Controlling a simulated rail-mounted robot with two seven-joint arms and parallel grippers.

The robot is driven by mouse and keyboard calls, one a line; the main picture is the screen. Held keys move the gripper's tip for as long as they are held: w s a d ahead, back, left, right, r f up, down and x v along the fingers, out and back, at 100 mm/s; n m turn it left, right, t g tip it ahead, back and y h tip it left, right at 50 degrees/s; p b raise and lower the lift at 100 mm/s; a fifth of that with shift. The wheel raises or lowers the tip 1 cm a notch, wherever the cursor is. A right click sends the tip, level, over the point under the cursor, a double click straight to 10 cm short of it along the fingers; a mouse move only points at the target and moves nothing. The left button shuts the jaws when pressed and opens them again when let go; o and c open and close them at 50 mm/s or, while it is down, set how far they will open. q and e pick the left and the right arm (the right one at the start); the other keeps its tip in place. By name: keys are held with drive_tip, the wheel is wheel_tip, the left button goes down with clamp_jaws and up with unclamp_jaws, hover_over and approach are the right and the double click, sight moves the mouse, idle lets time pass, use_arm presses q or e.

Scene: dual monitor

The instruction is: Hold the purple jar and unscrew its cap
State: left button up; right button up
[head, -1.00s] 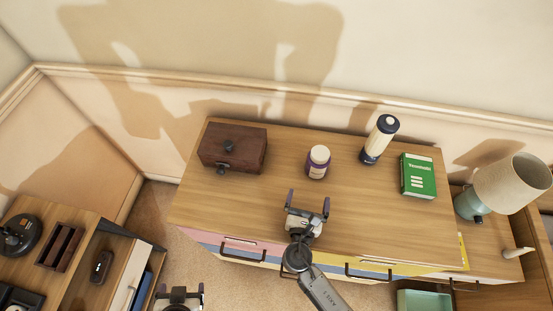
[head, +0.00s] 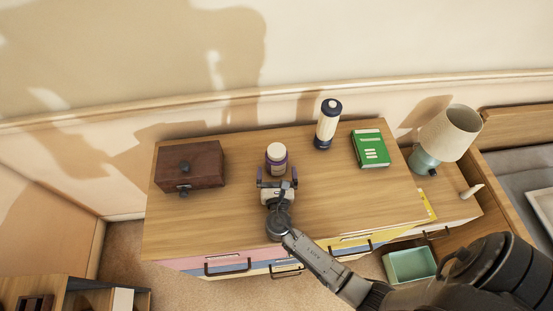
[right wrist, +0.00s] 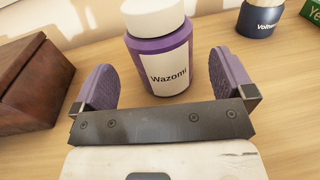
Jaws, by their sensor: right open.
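The purple jar (head: 276,167) stands upright on the wooden dresser top (head: 340,205), with its white cap (head: 276,151) on. In the right wrist view the jar (right wrist: 163,75) shows a white label reading "Wazomi", and its cap (right wrist: 152,14) is cut by the top edge. My right gripper (head: 277,178) is open in front of the jar. In the right wrist view its two purple finger pads (right wrist: 160,78) stand to the left and right of the jar's lower part, with a gap on each side. My left gripper is not in view.
A dark wooden box (head: 190,166) stands left of the jar. A dark-and-cream bottle (head: 327,124) and a green book (head: 371,149) stand to the right. A lamp (head: 446,137) stands further right.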

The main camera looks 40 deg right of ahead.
sight(277, 151)
drive_tip(key=shift+x, duration=2.75)
drive_tip(key=shift+r, duration=0.2)
drive_tip(key=c, duration=1.1)
drive_tip(key=shift+s, duration=0.1)
drive_tip(key=shift+r+p, duration=0.15)
drive_tip(key=shift+p, duration=0.15)
drive_tip(key=shift+r, duration=0.65)
wheel_tip(277, 151, up, 3)
drive_tip(key=shift+r+p, duration=0.1)
drive_tip(key=shift+p, duration=0.6)
drive_tip(key=s+d+r+p, duration=0.2)
drive_tip(key=s+d+r, duration=0.4)
drive_tip(key=s, duration=0.3)
drive_tip(key=shift+s+d, duration=0.2)
drive_tip(key=shift+s, duration=0.2)
drive_tip(key=shift+r, duration=0.1)
